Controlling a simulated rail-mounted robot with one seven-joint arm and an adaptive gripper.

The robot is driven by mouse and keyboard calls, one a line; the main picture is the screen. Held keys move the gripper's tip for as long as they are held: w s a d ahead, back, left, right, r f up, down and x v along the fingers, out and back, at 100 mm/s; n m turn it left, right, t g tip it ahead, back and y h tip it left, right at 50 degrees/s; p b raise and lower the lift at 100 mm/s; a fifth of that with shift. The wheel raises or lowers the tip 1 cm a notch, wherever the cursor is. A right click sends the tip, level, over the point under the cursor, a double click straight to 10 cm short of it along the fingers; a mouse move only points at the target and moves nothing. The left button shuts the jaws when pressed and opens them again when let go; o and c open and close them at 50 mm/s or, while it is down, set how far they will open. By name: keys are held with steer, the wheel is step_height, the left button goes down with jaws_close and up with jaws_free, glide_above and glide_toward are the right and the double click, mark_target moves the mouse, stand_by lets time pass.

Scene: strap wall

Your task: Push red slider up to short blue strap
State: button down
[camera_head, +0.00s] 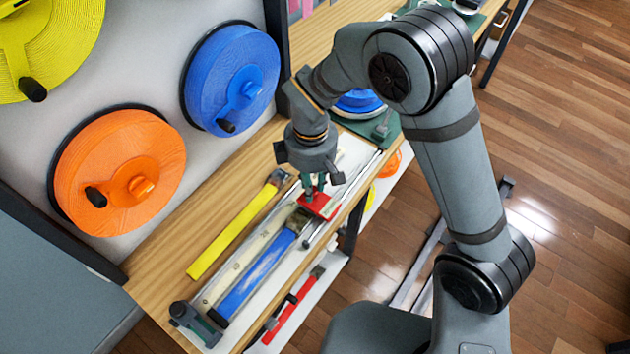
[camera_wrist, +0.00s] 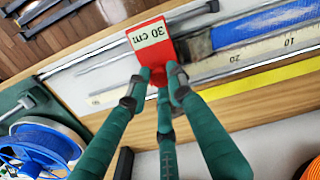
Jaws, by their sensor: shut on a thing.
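The red slider (camera_head: 320,206) sits on the ruler board, just beyond the far end of the short blue strap (camera_head: 258,272). In the wrist view the slider (camera_wrist: 170,50) carries a white "30 cm" label. My gripper (camera_head: 314,190) is above it, its green fingers (camera_wrist: 160,78) shut on the slider's near edge. The blue strap lies along the ruler; in the wrist view it (camera_wrist: 250,28) ends in a grey-brown tip to the right of the slider. Whether the tip touches the slider I cannot tell.
A yellow strap (camera_head: 232,235) lies on the wooden bench left of the ruler (camera_head: 225,285). A dark clamp (camera_head: 195,322) stands at the near end. A red strap (camera_head: 292,306) lies lower right. Orange (camera_head: 120,172) and blue (camera_head: 232,80) reels hang on the wall.

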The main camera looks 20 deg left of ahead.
steer(key=shift+s, duration=0.2)
steer(key=c, duration=1.5)
jaws_free()
steer(key=shift+a, duration=0.1)
steer(key=shift+c, duration=0.2)
step_height(320, 180, up, 12)
step_height(320, 180, down, 12)
steer(key=shift+f, duration=0.1)
steer(key=shift+w+d+p, duration=0.3)
steer(key=shift+w, duration=0.55)
